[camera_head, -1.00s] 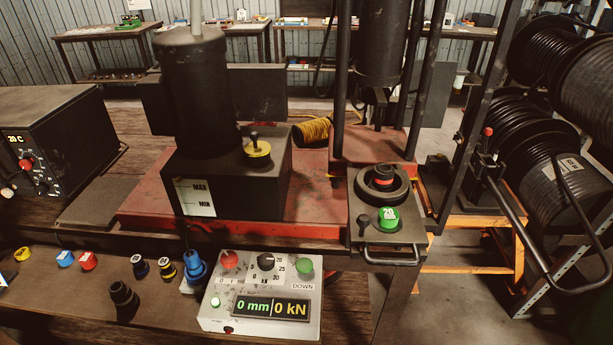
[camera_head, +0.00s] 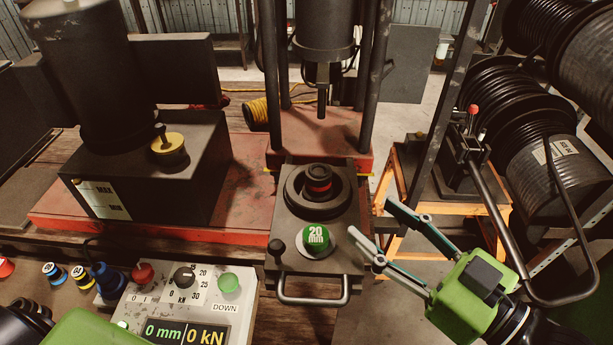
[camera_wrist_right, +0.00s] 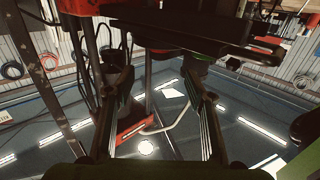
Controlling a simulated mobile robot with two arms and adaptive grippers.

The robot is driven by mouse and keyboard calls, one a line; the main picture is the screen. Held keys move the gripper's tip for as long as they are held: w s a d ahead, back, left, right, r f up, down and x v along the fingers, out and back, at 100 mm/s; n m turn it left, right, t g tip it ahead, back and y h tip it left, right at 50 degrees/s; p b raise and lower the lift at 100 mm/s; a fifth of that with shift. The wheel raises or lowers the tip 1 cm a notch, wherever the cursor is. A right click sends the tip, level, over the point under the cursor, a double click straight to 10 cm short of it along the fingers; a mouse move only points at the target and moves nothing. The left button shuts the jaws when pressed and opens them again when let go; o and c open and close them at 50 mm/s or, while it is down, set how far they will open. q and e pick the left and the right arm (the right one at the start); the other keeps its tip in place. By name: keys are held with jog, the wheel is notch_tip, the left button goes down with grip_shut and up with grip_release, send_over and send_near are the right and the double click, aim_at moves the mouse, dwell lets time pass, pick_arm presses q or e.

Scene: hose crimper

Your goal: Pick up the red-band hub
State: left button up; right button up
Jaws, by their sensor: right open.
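The red-band hub (camera_head: 318,178), a short black cylinder with a red band, stands upright in a round black seat (camera_head: 305,205) on the dark block at the press front. My right gripper (camera_head: 372,218) is open and empty. Its two fingers spread to the right of the block and point left toward it, clear of the hub. In the right wrist view the fingers (camera_wrist_right: 160,95) are wide apart with nothing between them, and I cannot make out the hub there. A green part of my left arm shows at the bottom left, with no fingers visible.
A green 20 mm knob (camera_head: 315,239) and a metal handle (camera_head: 312,299) are at the block's front. The press ram (camera_head: 322,88) hangs behind the hub. A long lever (camera_head: 505,220) stands at right. The control box (camera_head: 190,302) is at front left.

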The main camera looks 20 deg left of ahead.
aim_at(326, 176)
jog(key=p+x, duration=0.1)
jog(key=x, duration=0.1)
jog(key=p+x, duration=0.1)
jog(key=x, duration=0.2)
jog(key=r+p+x, duration=0.1)
jog(key=x, duration=0.1)
jog(key=shift+a, duration=0.45)
jog(key=shift+w+a+f, duration=0.15)
jog(key=shift+w+a, duration=0.1)
jog(key=shift+a, duration=0.15)
jog(key=x, duration=0.1)
jog(key=p+x, duration=0.1)
jog(key=x, duration=0.1)
jog(key=p+x, duration=0.1)
jog(key=shift+w+r, duration=0.3)
jog(key=shift+w+a+f+p, duration=0.2)
jog(key=shift+a+p, duration=0.1)
jog(key=shift+a, duration=0.1)
pick_arm(q)
jog(key=r, duration=0.5)
jog(key=shift+w+d+r, duration=0.3)
jog(key=shift+w, duration=0.05)
pick_arm(e)
jog(key=shift+d, duration=0.1)
jog(key=shift+c, duration=0.4)
jog(key=c, duration=1.3)
jog(key=shift+r, duration=0.15)
grip_shut()
